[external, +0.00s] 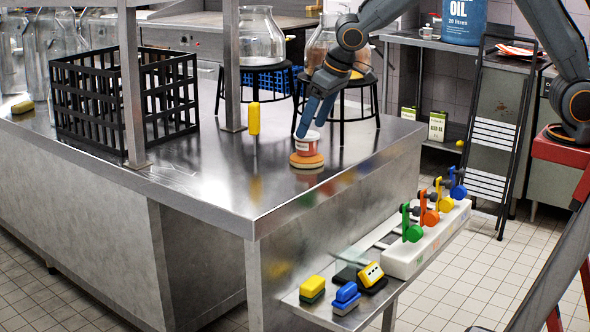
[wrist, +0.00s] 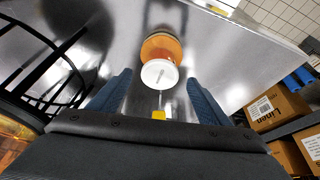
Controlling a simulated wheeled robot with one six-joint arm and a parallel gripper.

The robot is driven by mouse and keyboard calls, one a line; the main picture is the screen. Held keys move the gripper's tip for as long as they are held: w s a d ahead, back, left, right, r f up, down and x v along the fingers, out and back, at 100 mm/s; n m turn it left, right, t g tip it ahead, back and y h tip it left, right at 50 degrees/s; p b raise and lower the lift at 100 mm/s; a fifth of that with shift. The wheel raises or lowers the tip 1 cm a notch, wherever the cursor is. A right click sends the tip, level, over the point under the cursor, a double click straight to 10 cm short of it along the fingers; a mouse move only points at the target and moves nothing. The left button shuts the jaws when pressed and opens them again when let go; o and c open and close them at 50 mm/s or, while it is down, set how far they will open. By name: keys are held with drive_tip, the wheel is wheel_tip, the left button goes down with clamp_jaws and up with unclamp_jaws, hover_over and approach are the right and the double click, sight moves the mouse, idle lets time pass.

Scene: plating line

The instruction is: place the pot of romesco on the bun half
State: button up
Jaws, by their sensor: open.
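The pot of romesco (external: 307,142) is a small tub with a white top and a red label. It stands upright on the bun half (external: 306,160), a round orange-brown disc on the steel counter. In the wrist view the pot's pale round lid (wrist: 159,74) overlaps the near part of the bun half (wrist: 161,46). My gripper (external: 313,118) is open, its blue fingers just above the pot. In the wrist view my gripper's fingers (wrist: 160,97) are spread on either side, with the pot just beyond the tips. Nothing is held.
A yellow-topped upright pin (external: 253,118) stands left of the pot. Black stools (external: 342,82) with glass jars are behind. A black crate (external: 125,95) and a steel post (external: 129,90) stand at left. The counter's front is clear. A lower shelf holds coloured valves (external: 412,232) and blocks.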

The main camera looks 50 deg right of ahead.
drive_tip(key=b+v, duration=0.1)
drive_tip(key=v, duration=0.6)
drive_tip(key=shift+r, duration=0.25)
drive_tip(key=s+d+f+g, duration=0.1)
drive_tip(key=s+d+f, duration=0.25)
drive_tip(key=d, duration=0.35)
drive_tip(key=s+d+f+g, duration=0.1)
drive_tip(key=s+d+f, duration=0.25)
drive_tip(key=d, duration=0.35)
drive_tip(key=s+d+f+m+g, duration=0.1)
drive_tip(key=s+d+f, duration=0.2)
drive_tip(key=s+d, duration=0.3)
drive_tip(key=s+d+f, duration=0.4)
drive_tip(key=s+d, duration=0.2)
drive_tip(key=s, duration=0.5)
drive_tip(key=shift+d+m+g+h, duration=0.35)
drive_tip(key=shift+m+g+h, duration=0.05)
